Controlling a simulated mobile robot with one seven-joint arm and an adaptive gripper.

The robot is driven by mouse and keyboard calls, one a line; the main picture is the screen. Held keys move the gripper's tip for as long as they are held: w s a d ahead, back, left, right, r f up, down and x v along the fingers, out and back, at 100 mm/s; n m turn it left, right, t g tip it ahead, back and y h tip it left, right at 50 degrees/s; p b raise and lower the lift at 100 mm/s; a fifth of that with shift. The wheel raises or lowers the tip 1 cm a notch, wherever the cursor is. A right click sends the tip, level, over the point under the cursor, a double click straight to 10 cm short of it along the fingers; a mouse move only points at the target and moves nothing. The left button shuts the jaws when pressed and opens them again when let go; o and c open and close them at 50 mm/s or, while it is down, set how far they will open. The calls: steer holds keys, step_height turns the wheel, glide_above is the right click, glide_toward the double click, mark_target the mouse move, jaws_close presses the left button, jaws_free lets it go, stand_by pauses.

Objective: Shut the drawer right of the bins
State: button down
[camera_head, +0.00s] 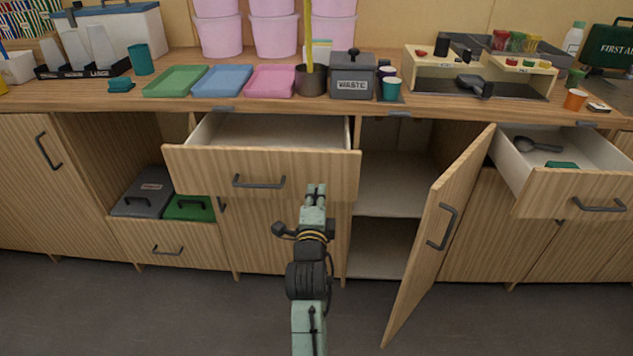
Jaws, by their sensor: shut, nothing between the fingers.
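A wide wooden drawer with a dark bar handle (259,182) stands pulled out below the worktop, and its pale inside looks empty. It is right of a grey lidded box (146,192) and a green lidded box (188,208) in an open shelf. A second open drawer (568,190) at the far right holds a dark scoop (537,144) and a green item. My gripper (316,188) is shut and empty. Its tips overlap the lower right of the middle drawer's front in the picture; I cannot tell whether they touch it.
A cabinet door (437,235) stands open right of my arm, showing bare shelves (385,235). On the worktop are a green tray (175,81), a blue tray (222,80), a pink tray (270,81), pink tubs (274,35) and a waste box (352,75). The floor (150,310) is clear.

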mark_target(317, 178)
steer(key=shift+w+p, duration=0.3)
steer(key=shift+w, duration=1.25)
